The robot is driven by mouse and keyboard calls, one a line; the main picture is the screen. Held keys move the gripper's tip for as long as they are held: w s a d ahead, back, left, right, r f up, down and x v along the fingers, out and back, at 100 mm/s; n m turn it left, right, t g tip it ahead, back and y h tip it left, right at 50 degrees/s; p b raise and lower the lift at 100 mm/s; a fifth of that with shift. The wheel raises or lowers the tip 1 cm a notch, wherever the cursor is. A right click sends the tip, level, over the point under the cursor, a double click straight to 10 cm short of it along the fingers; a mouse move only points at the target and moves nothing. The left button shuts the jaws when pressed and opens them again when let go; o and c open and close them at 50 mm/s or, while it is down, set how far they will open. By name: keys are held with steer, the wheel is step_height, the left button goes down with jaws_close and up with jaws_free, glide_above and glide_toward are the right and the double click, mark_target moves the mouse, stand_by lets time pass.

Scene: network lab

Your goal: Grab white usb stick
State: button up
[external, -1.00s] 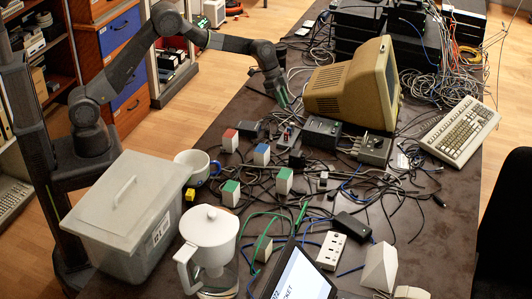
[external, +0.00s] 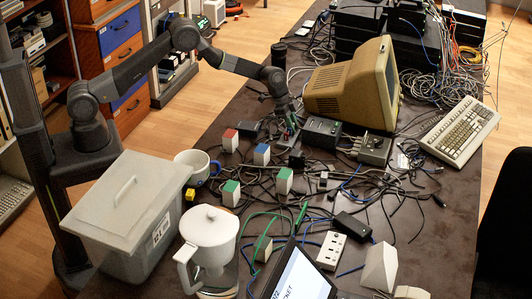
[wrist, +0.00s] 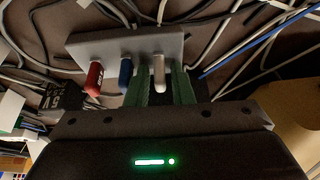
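The white usb stick (wrist: 159,69) stands in a grey hub (wrist: 140,46) in the wrist view, to the right of a blue stick (wrist: 126,74) and a red stick (wrist: 95,77). My gripper (wrist: 161,76) has its two green fingers on either side of the white stick, with narrow gaps showing between fingers and stick.
Cables lie all around the hub. A beige monitor (external: 345,88) and a dark box (external: 321,132) stand close on the right. Small blocks with red (external: 230,142) and blue (external: 262,154) tops stand nearby on the left. A lidded bin (external: 125,205) is at the left front.

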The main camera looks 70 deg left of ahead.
jaws_close()
